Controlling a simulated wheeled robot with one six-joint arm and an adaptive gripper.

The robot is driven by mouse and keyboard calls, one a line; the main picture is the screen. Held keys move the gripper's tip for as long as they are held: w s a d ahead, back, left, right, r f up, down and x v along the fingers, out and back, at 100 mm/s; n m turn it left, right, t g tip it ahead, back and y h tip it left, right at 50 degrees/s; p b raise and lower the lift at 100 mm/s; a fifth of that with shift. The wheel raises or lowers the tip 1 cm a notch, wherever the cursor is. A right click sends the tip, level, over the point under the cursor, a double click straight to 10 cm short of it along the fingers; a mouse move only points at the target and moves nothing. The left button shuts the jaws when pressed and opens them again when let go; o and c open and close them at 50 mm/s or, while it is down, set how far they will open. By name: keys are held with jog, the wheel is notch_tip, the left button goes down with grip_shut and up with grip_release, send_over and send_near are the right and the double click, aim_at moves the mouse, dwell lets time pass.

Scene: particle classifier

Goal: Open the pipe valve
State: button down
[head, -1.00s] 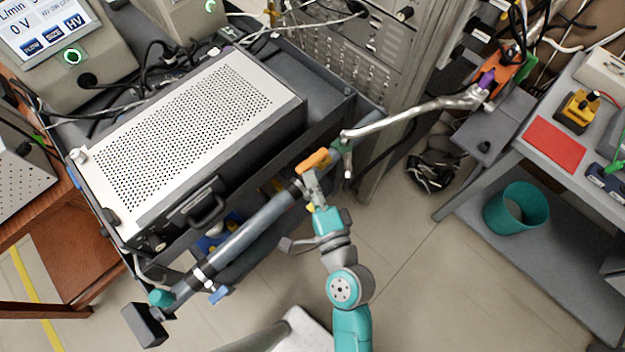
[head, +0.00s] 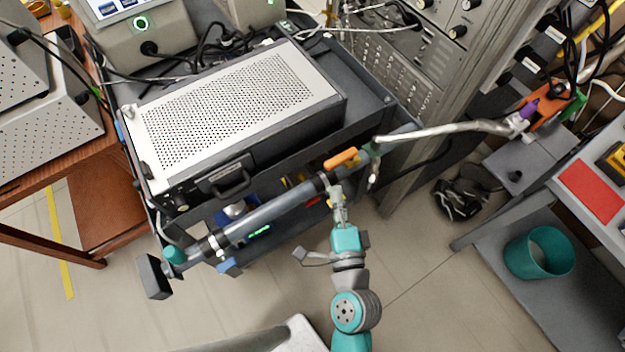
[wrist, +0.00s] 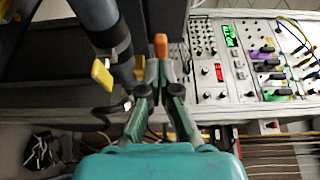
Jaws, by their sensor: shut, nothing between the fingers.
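The grey pipe (head: 265,215) runs diagonally along the front of the cart. An orange valve handle (head: 342,158) sits near its upper right end, lying roughly along the pipe. My gripper (head: 335,189) is shut and empty, just below this handle and beside the pipe. In the wrist view, my fingertips (wrist: 160,62) meet just under the orange handle (wrist: 160,45); I cannot tell whether they touch it. The pipe (wrist: 122,70) is left of the fingers there, with a yellow tab (wrist: 102,73) on its side.
A perforated metal box (head: 240,105) stands on the cart behind the pipe. A silvery hose (head: 450,130) leads right from the pipe end. A teal bin (head: 538,252) stands on the right shelf. Open floor (head: 420,300) lies in front.

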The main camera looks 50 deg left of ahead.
jog(key=s+d, duration=0.1)
jog(key=s, duration=0.6)
jog(key=shift+s, duration=0.35)
jog(key=shift+d, duration=0.1)
dwell(0.5)
jog(key=w+d+f+n+t+h, duration=0.1)
jog(key=d+f+t+h, duration=0.2)
jog(key=d, duration=0.9)
jog(key=w+d+f+n+t+h, duration=0.15)
jog(key=d+h, duration=0.25)
jog(key=d, duration=0.7)
jog(key=s+d+r+n+t+h, duration=0.1)
jog(key=s+d+r+n+h, duration=0.2)
jog(key=s+d, duration=1)
notch_tip(320, 180, up, 2)
jog(key=d+h, duration=0.2)
jog(key=h, duration=0.3)
jog(key=shift+r+h, duration=0.15)
jog(key=shift+h, duration=0.15)
jog(key=shift+s+d+n, duration=0.1)
jog(key=shift+n, duration=0.15)
